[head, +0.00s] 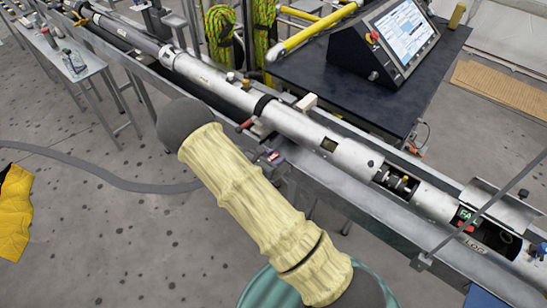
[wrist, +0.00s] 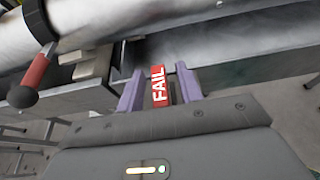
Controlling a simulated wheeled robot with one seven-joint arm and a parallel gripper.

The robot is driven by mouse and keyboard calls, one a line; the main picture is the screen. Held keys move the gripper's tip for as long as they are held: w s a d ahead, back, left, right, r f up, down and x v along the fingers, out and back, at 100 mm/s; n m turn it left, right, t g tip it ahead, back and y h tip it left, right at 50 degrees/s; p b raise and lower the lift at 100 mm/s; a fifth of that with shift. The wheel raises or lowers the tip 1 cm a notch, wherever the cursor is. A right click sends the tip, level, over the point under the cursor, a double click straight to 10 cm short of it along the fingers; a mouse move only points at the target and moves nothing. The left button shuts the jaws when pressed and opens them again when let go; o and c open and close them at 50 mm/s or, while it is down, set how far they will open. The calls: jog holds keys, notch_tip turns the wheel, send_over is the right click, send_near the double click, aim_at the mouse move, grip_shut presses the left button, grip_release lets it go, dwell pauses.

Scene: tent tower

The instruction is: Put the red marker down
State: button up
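The red marker (wrist: 159,86), a small red piece with white "FAIL" lettering, is between the two purple fingers of my gripper (wrist: 160,80) in the wrist view. A narrow gap shows on each side of it, so the fingers look open around it. In the head view the red marker (head: 274,157) is at the near edge of the long metal trough (head: 345,204), just past my forearm. Whether its underside touches the trough cannot be seen. In the head view my gripper is small and mostly hidden by my arm.
A long grey metal tube (head: 310,133) lies along the trough. A red-handled lever (wrist: 36,75) is left of my gripper. A display console (head: 398,35) stands on a dark table behind. A side bench (head: 48,50) is at the upper left.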

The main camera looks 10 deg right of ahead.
jog(key=shift+r, duration=0.2)
jog(key=shift+s+a, duration=0.15)
jog(key=shift+a, duration=0.1)
jog(key=b+v, duration=0.2)
jog(key=v, duration=0.9)
jog(key=shift+a+b, duration=0.15)
jog(key=shift+b, duration=0.15)
jog(key=shift+s, duration=0.15)
